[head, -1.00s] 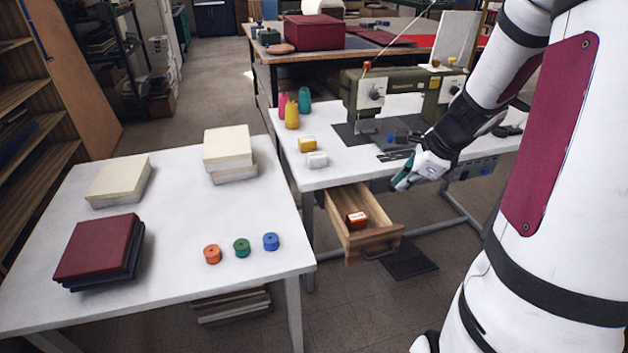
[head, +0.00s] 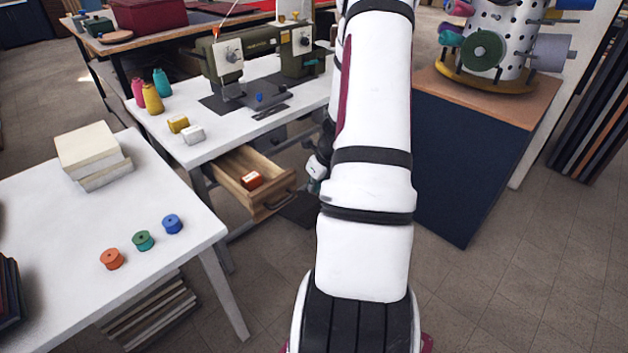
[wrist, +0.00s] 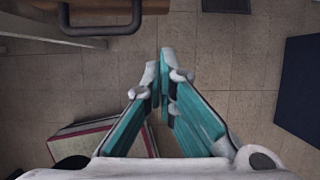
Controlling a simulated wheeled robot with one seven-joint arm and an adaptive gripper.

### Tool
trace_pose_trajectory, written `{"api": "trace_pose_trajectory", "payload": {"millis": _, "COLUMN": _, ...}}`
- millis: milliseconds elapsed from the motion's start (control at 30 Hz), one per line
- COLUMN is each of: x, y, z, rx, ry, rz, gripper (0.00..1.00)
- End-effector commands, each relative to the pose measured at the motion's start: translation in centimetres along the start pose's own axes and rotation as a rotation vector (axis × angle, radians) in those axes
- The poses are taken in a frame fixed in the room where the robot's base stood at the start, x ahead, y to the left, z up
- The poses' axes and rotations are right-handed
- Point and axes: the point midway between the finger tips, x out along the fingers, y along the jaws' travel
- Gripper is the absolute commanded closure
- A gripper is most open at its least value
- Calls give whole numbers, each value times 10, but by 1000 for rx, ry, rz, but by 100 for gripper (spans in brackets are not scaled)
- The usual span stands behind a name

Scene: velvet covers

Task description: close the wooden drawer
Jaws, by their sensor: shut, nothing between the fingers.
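The wooden drawer (head: 233,174) is pulled out from under the sewing table in the head view. A small orange box (head: 251,180) lies inside it. Its dark bar handle (head: 281,197) is on the front panel, and this handle also shows at the top left of the wrist view (wrist: 100,29). My gripper (wrist: 164,52) is shut and empty in the wrist view, with its teal fingers together at the tips. It is to the right of the handle and apart from it. In the head view my arm hides most of the gripper.
A sewing machine (head: 262,56) and thread cones stand on the white sewing table (head: 214,140). A white table (head: 60,185) with books and spools is at left. A navy cabinet (head: 450,165) stands at right. Floor is free in front of the drawer.

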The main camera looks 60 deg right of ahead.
Motion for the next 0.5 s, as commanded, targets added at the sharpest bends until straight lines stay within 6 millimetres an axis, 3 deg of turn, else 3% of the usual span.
{"api": "trace_pose_trajectory", "payload": {"millis": 200, "x": 38, "y": 0, "z": 0, "rx": 3, "ry": 0, "rz": 2, "gripper": 100}}
{"api": "trace_pose_trajectory", "payload": {"millis": 500, "x": 44, "y": 0, "z": 30, "rx": -5, "ry": 0, "rz": 0, "gripper": 100}}
